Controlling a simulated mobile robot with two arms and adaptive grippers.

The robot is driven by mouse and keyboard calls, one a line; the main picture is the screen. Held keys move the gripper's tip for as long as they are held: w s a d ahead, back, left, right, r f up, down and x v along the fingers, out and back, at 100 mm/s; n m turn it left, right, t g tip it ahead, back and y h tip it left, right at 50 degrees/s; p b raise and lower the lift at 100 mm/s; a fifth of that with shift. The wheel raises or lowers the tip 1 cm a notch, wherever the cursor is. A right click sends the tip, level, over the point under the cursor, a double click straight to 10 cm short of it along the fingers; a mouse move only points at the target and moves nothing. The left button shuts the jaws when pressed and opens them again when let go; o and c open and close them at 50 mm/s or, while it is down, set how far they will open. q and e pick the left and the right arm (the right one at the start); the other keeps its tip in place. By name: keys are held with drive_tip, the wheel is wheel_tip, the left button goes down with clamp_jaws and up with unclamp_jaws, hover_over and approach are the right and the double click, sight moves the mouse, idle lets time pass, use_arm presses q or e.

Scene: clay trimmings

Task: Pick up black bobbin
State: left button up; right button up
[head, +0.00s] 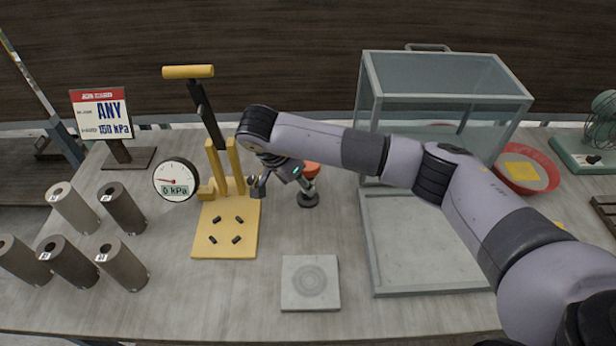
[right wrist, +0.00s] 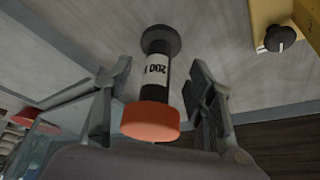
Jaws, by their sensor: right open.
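The black bobbin (head: 308,199) stands on the table right of the yellow press, partly hidden by my right gripper in the head view. In the right wrist view the bobbin (right wrist: 157,42) has a dark round flange, a black stem with a white label reading 200, and an orange end. My right gripper (head: 281,186) is open beside the bobbin. In the right wrist view the right gripper (right wrist: 160,78) has one finger on each side of the stem, with gaps showing. My left gripper is out of view.
A yellow press (head: 225,243) with a 0 kPa gauge (head: 176,180) stands left of the bobbin. Several grey cylinders (head: 122,262) stand further left. A square plate (head: 310,300) lies in front. A glass-sided case (head: 376,250) is to the right, with a red bowl (head: 548,172) beyond.

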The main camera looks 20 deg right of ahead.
drive_tip(key=d, duration=0.1)
drive_tip(key=w+d+p, duration=0.2)
drive_tip(key=d, duration=0.1)
drive_tip(key=shift+w+d+f, duration=0.1)
drive_tip(key=shift+f, duration=0.2)
drive_tip(key=shift+d+f, duration=0.1)
drive_tip(key=shift+f, duration=0.1)
drive_tip(key=shift+w, duration=0.1)
drive_tip(key=shift+c, duration=0.5)
drive_tip(key=c, duration=1.1)
